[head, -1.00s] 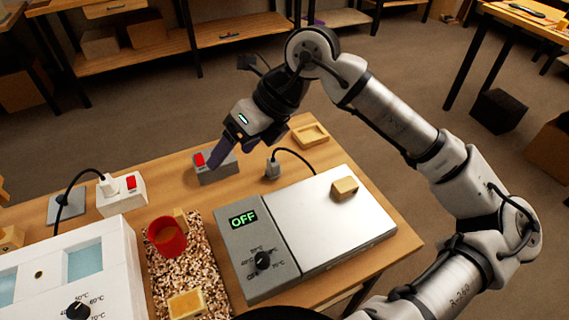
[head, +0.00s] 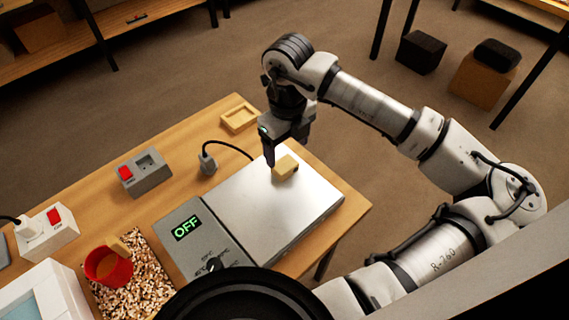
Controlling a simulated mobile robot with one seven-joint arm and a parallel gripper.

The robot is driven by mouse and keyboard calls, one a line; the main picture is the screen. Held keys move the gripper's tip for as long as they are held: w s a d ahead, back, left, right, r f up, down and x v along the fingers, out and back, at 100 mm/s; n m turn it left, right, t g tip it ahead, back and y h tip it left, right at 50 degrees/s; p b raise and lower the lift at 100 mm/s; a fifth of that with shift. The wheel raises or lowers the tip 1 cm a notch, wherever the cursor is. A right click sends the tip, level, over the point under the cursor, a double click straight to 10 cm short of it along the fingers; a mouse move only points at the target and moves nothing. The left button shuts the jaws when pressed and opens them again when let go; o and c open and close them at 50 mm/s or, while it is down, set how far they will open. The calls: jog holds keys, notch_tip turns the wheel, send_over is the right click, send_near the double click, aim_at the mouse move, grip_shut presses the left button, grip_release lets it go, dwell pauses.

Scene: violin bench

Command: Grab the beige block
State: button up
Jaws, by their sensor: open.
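The beige block (head: 285,166) lies on the silver top of the hot plate (head: 306,207), near its far edge. My gripper (head: 274,156) points down just above the plate, close to the block's left and far side. One dark finger shows beside the block; the other is hard to make out. The block rests on the plate, and I cannot tell whether it lies between the fingers.
The hot plate's panel reads OFF (head: 186,228). A grey socket box with a red switch (head: 144,174), an unplugged plug (head: 207,163) and a wooden tray (head: 240,117) stand behind. A red cup (head: 107,268) stands on a speckled mat (head: 137,289) at lower left.

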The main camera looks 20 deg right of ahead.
aim_at(285, 164)
jog(key=shift+s+a+f+p, duration=0.15)
jog(key=shift+f+p, duration=0.4)
jog(key=shift+f, duration=0.9)
jog(key=shift+w+a+f+p, duration=0.15)
jog(key=shift+f+p, duration=0.4)
jog(key=shift+f, duration=0.9)
jog(key=shift+s, duration=0.1)
jog(key=c, duration=1)
jog(key=shift+r, duration=0.1)
